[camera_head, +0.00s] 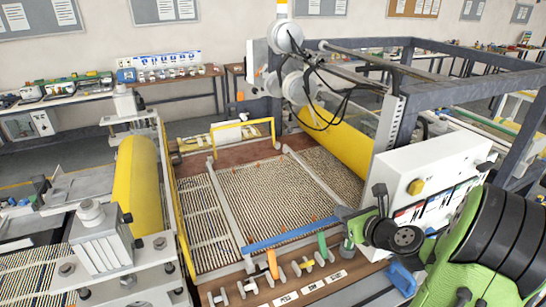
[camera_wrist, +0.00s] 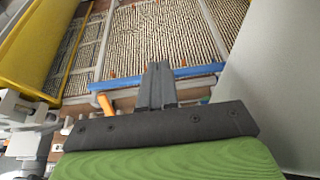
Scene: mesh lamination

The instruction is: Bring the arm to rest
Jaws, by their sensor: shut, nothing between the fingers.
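My green and black arm (camera_head: 478,240) comes in from the lower right of the head view. My gripper (camera_wrist: 157,72) shows in the wrist view as two dark fingers side by side, shut with nothing between them. They point toward a blue bar (camera_wrist: 190,72) along the near edge of the mesh bed (camera_wrist: 165,35). The fingertips overlap the bar in this view; I cannot tell whether they touch it. In the head view the same blue bar (camera_head: 290,235) lies across the front of the mesh bed (camera_head: 265,195), left of my wrist.
A white control box (camera_head: 425,175) stands close by my arm on the right. Yellow rollers (camera_head: 138,185) flank the bed on the left and behind. A dark metal frame (camera_head: 395,115) rises at the back right. Small tools and an orange handle (camera_head: 272,264) line the front ledge.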

